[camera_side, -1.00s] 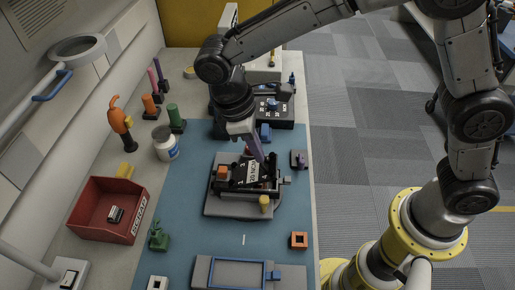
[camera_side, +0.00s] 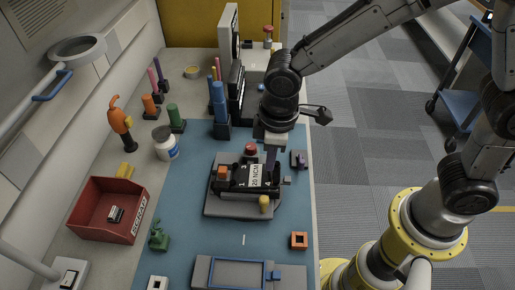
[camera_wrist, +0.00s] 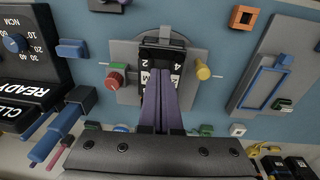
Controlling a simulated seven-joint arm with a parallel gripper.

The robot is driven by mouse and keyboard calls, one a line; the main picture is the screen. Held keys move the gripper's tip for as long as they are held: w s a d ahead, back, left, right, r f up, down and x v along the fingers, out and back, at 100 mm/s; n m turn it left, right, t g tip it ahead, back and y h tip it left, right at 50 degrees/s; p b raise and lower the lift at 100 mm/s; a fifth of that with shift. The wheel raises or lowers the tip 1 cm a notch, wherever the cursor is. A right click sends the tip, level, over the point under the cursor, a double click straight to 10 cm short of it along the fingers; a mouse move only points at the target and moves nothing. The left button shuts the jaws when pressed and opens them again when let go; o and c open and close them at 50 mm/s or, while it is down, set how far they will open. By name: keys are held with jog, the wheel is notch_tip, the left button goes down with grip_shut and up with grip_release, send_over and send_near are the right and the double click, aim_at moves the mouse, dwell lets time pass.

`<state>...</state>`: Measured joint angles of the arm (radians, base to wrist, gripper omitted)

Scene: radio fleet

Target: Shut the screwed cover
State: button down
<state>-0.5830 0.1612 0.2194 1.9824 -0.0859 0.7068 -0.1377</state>
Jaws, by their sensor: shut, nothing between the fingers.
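The device with the black cover (camera_side: 234,185) sits on a grey fixture plate (camera_side: 228,211) on the blue mat. A white "20 NCM" label (camera_side: 256,176) shows at its right part. I cannot tell how far the cover stands open. An orange block (camera_side: 222,171) is on its left. A yellow knob (camera_side: 264,204) stands at its near side, a red knob (camera_side: 250,149) at its far side. My gripper (camera_side: 269,180) is shut and empty, pointing down at the device's right side. In the wrist view its fingertips (camera_wrist: 162,84) overlap the dark labelled part (camera_wrist: 163,60); contact is unclear.
A red bin (camera_side: 88,222) stands at the left. A grey and blue frame (camera_side: 236,288) lies at the near edge. An orange square part (camera_side: 299,240) is at the right. Blue and green upright tools (camera_side: 219,110) stand behind. The mat left of the fixture is mostly clear.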

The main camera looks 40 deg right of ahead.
jog(key=shift+s+d+f, duration=0.2)
jog(key=shift+f, duration=0.2)
jog(key=shift+s+d+f, duration=0.2)
jog(key=shift+f, duration=0.2)
jog(key=shift+r, duration=0.1)
jog(key=shift+r, duration=1)
jog(key=s+d+r+m+t, duration=0.1)
jog(key=d+r, duration=0.1)
jog(key=r, duration=0.6)
jog(key=s+d+r, duration=0.1)
jog(key=d+r, duration=0.2)
jog(key=r, duration=0.4)
jog(key=s+d+r+m+t, duration=0.25)
jog(key=s+d+m, duration=0.25)
jog(key=s+d, duration=0.5)
jog(key=s+d+f+m+t, duration=0.1)
jog(key=s+d+f+m, duration=0.1)
jog(key=d+f+m, duration=0.1)
jog(key=shift+d+f, duration=0.15)
jog(key=shift+f, duration=0.7)
